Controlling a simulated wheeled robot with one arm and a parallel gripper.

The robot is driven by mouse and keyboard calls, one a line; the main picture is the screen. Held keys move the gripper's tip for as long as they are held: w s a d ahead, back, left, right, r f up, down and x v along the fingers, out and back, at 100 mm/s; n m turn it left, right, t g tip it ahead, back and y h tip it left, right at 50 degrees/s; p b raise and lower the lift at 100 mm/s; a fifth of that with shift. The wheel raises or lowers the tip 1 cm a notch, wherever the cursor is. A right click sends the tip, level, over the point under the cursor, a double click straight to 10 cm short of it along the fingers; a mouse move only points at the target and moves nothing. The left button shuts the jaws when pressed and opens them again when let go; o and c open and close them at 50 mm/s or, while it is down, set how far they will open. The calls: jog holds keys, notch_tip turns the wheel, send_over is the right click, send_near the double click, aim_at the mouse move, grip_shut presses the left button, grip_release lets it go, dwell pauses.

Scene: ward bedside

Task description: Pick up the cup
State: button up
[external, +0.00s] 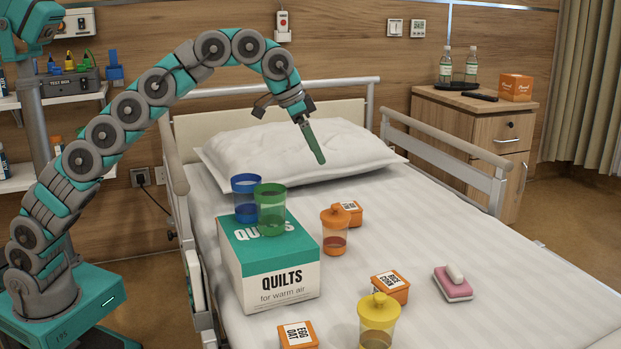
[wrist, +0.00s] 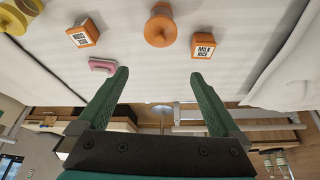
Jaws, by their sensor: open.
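Several cups are in the external view. A clear blue cup (external: 246,203) and a clear green cup (external: 271,216) stand upright on top of the QUILTS box (external: 275,277), one partly in front of the other. A lidded orange cup (external: 335,240) stands on the bed, right of the box. A lidded yellow cup (external: 378,325) stands at the front. My gripper (external: 318,160) hangs above the bed near the pillow, behind and above the cups. In the wrist view my gripper (wrist: 159,74) is open and empty, with the orange cup (wrist: 160,27) beyond the fingers.
The pillow (external: 300,150) is below my gripper. Rails (external: 445,150) line the bed. A bedside cabinet (external: 470,120) stands right, holding bottles and an orange box.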

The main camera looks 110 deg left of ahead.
jog(key=shift+f, duration=1.4)
send_near(332, 227)
jog(key=s+a, duration=0.2)
jog(key=a, duration=0.1)
jog(key=x, duration=0.6)
jog(key=p+x, duration=0.1)
jog(key=x, duration=0.5)
jog(key=shift+w+d+f, duration=0.1)
jog(key=shift+w+d, duration=0.05)
jog(key=shift+d, duration=0.05)
jog(key=shift+c, duration=0.2)
jog(key=c, duration=1)
jog(key=shift+o, duration=0.2)
